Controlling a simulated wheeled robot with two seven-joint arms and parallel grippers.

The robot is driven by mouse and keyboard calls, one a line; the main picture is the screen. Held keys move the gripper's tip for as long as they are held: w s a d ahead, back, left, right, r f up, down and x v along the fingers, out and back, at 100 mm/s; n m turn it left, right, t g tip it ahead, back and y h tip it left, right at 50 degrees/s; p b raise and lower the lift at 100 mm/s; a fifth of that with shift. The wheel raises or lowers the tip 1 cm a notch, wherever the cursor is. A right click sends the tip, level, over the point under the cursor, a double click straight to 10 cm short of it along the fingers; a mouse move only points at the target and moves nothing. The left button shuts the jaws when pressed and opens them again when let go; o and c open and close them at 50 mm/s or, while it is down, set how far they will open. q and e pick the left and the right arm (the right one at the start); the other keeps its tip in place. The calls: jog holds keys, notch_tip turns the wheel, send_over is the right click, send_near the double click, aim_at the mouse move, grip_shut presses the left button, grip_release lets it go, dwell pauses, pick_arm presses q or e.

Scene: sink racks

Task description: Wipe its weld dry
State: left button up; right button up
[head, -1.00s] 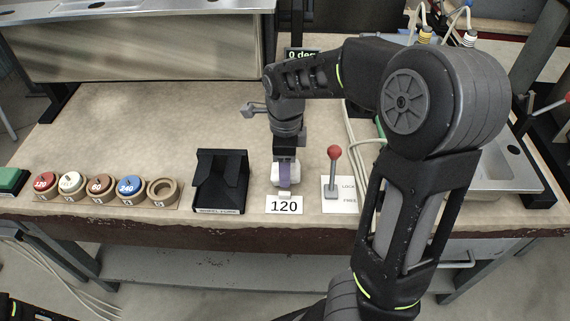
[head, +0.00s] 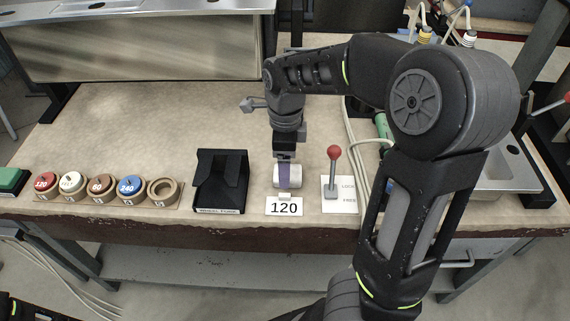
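No weld can be made out in this view. A white roll-shaped piece with a purple band (head: 287,177) is at the bench front, behind a card reading 120 (head: 284,207). My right gripper (head: 285,157), on the arm from the right, points down directly at the top of this piece. Its fingertips are small and partly hidden, so I cannot tell whether they grip it or only touch it. My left gripper is not clearly in view. A steel sink (head: 492,172) stands at the right, partly hidden by my arm.
A red-knobbed lever (head: 333,170) on a LOCK/FREE plate stands just right of the piece. A black stand (head: 220,182) is to its left, then several round numbered discs (head: 101,187) and a green block (head: 10,180). A steel panel (head: 140,45) stands behind. The bench middle is clear.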

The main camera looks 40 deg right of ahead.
notch_tip(320, 180, up, 6)
jog(key=shift+r+p, duration=0.1)
jog(key=shift+p, duration=0.45)
dwell(0.6)
